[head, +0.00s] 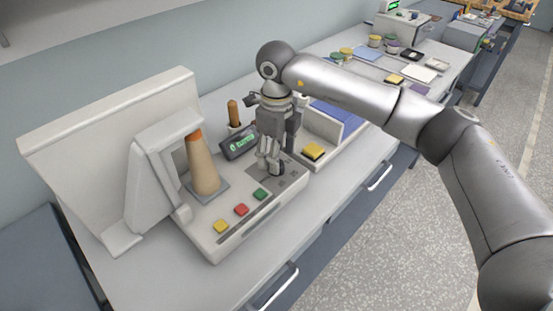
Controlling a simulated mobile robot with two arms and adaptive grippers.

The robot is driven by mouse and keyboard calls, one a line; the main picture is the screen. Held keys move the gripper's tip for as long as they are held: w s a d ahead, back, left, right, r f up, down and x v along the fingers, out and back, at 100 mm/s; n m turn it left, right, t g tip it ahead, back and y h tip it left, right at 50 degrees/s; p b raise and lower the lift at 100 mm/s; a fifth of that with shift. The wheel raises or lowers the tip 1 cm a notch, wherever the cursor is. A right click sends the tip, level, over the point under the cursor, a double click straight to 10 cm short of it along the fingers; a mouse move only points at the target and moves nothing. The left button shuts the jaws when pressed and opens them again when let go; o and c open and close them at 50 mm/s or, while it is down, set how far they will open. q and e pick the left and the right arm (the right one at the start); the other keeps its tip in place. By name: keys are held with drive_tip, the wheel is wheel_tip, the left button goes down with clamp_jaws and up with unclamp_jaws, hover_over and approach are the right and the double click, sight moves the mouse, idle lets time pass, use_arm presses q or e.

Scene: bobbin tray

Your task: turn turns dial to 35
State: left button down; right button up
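The machine (213,243) is a pale bench unit with a tan cone (203,168) on it and a small dark display (240,143) with green text too small to read. My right gripper (271,168) points down at the right end of the machine's control panel, beyond the coloured buttons. A dark round part, likely the turns dial (281,169), shows at its fingertips and is mostly hidden by them. I cannot tell whether the fingers are closed on it. My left gripper is not in view.
Yellow, red (241,210) and green buttons line the machine's front. A wooden-handled tool (233,113) stands behind the display. A tray with a yellow block (312,152) sits right of the gripper. Bobbins, pads and boxes lie farther along the bench.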

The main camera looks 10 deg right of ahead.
wheel_tip(320, 180, up, 9)
idle(0.3)
idle(0.4)
